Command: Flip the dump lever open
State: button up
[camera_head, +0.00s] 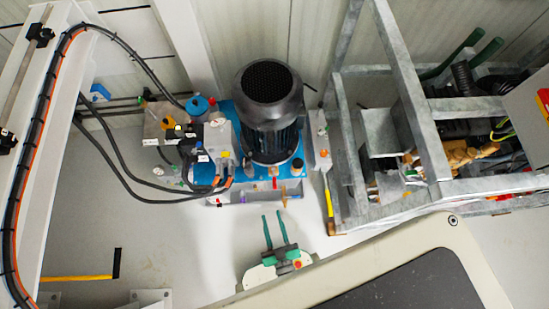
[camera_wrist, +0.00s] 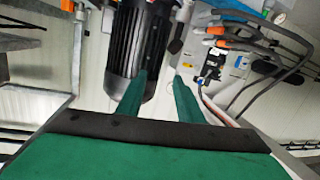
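My gripper (camera_head: 272,215) is in the lower middle of the head view, its two green fingers pointing up toward the blue-based pump unit (camera_head: 228,112). The fingers are apart with nothing between them. In the wrist view my gripper (camera_wrist: 160,76) also shows a gap between the fingertips, with the black motor (camera_wrist: 137,40) beyond the left finger. I cannot tell for sure which part is the dump lever. A small red part (camera_head: 275,183) and a small brass-coloured part (camera_head: 284,196) sit at the unit's front edge, just beyond my fingertips and apparently clear of them.
A grey metal frame (camera_head: 405,85) holding pipes and brass fittings (camera_head: 460,154) stands to the right. A yellow-handled part (camera_head: 328,197) is by its left leg. Black hoses (camera_head: 120,180) loop at the left of the pump unit. Pale floor (camera_head: 150,235) is open at lower left.

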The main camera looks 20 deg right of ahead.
jog(key=h, duration=0.2)
send_near(274, 177)
jog(key=a+v, duration=0.1)
jog(key=v, duration=0.3)
jog(key=f, duration=0.2)
jog(key=shift+m+t+h, duration=0.3)
jog(key=shift+t, duration=0.1)
jog(key=x, duration=1.1)
jog(key=shift+d+r, duration=0.15)
jog(key=shift+d, duration=0.1)
grip_shut()
